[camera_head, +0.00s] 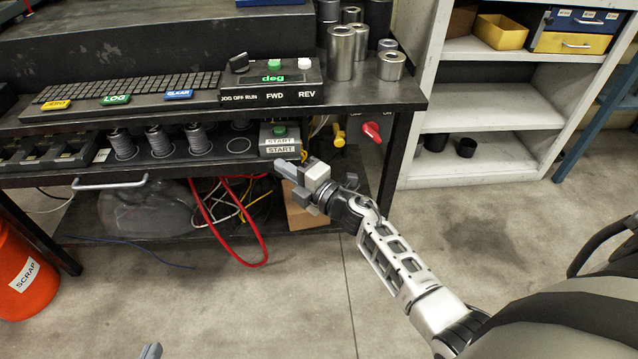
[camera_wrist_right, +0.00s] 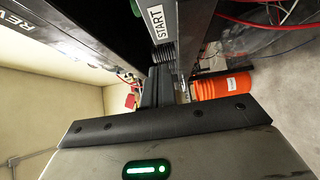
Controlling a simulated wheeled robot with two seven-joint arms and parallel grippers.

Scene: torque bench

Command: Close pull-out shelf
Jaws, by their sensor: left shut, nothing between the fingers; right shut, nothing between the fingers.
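The pull-out shelf (camera_head: 203,163) shows below the bench top, with its contents visible from above. Its pale bar handle (camera_head: 110,184) is on the front edge, toward the left. My right gripper (camera_head: 279,165) is shut and empty at the shelf's right end, just below the START box (camera_head: 280,142); I cannot tell whether it touches the shelf. In the right wrist view its dark fingers (camera_wrist_right: 158,86) are together, close to the START label (camera_wrist_right: 154,20). Only the tip of my left gripper (camera_head: 151,351) shows at the bottom edge, shut, well away from the shelf.
Several coiled grey cylinders (camera_head: 158,141) stand in the shelf. Red hose (camera_head: 263,225) hangs below it. An orange scrap bin (camera_head: 24,274) stands at the left. Metal cylinders (camera_head: 341,52) stand on the bench top (camera_head: 398,97). The floor in front is clear.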

